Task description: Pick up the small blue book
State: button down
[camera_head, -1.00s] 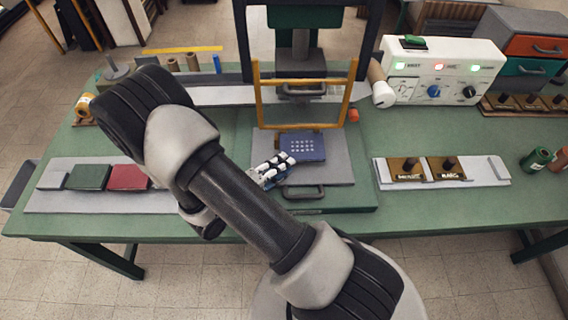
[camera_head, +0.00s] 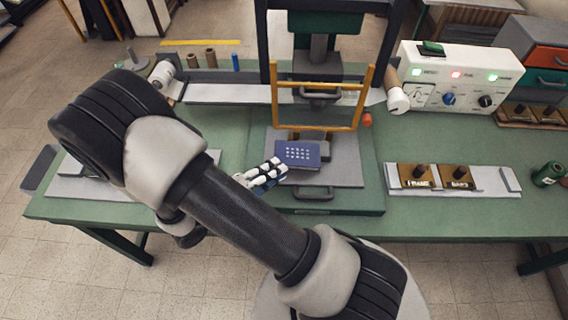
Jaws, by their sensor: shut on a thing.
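The small blue book (camera_head: 298,154), with a grid of pale dots on its cover, is at the press in the middle of the table. My gripper (camera_head: 279,172) is at its left edge and is shut on it. The book appears slightly raised and tilted over the grey press plate (camera_head: 346,170). My arm covers the area to the lower left, and the exact finger contact is small and partly hidden.
A yellow guard frame (camera_head: 320,126) and the green press stand just behind the book. A metal handle (camera_head: 313,194) is in front. A white control box (camera_head: 460,77) and a tray with brass stamps (camera_head: 436,176) are at the right. Green table surface is clear between them.

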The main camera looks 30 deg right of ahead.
jog(key=r+p+v, duration=0.1)
jog(key=v, duration=0.6)
